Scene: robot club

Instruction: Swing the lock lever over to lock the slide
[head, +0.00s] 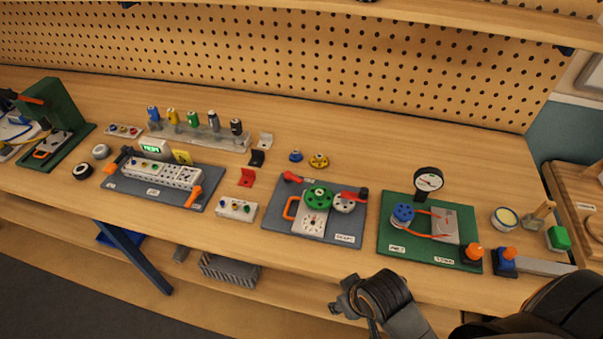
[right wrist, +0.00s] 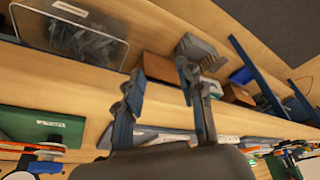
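I cannot tell for certain which part is the lock lever. The grey board (head: 270,238) at mid-bench carries a red lever (head: 291,177) at its back left, an orange handle (head: 291,208), a green wheel (head: 318,196) and a red arm (head: 354,195) over a grey disc. No labelled slide can be read. My right gripper (head: 345,305) is in front of the bench edge, apart from the boards. In the right wrist view its two fingers (right wrist: 161,62) are spread with nothing between them. My left gripper is not in view.
A green board (head: 394,250) with a gauge (head: 428,180) stands to the right. Another grey board (head: 150,193) with sockets and an orange lever (head: 193,196) lies left. A green upright stand (head: 62,110) is far left. A pegboard (head: 300,50) backs the bench.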

